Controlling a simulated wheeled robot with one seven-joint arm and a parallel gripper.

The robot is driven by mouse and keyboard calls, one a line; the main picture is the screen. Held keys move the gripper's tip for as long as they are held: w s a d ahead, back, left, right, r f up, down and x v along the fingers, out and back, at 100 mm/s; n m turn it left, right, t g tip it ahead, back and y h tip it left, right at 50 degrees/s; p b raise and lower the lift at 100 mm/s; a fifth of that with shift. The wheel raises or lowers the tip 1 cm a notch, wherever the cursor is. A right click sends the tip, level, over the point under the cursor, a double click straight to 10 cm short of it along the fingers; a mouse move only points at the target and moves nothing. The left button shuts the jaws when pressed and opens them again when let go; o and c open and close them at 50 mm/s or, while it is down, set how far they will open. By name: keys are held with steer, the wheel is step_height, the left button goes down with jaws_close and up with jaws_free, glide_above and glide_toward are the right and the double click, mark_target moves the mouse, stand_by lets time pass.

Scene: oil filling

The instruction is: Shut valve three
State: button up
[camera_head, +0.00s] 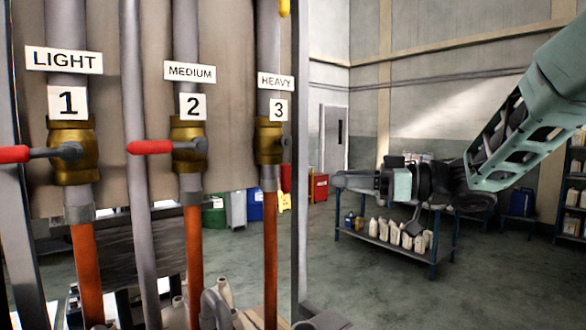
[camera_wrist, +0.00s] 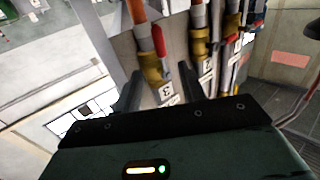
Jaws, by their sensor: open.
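Valve three (camera_head: 269,142) is a brass valve on the pipe marked HEAVY and 3, the rightmost of three in the head view. Its red handle (camera_head: 286,178) appears to point down along the pipe, partly hidden by the grey post. In the wrist view, valve three (camera_wrist: 151,68) appears upside down, with its red handle (camera_wrist: 158,41) along the pipe and its label 3 (camera_wrist: 165,92) near my fingers. My gripper (camera_head: 341,180) is open, right of the post and apart from the valve. In the wrist view its two fingers (camera_wrist: 160,76) are spread and empty.
Valve one (camera_head: 72,152) and valve two (camera_head: 188,144) have red handles pointing left. The grey post (camera_head: 300,165) stands close between valve three and my gripper. A blue table (camera_head: 400,248) with white bottles stands behind. Open floor (camera_head: 380,295) lies at the right.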

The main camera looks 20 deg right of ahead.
mark_target(286, 165)
steer(key=p+x, duration=0.3)
steer(key=x, duration=0.8)
jaws_close()
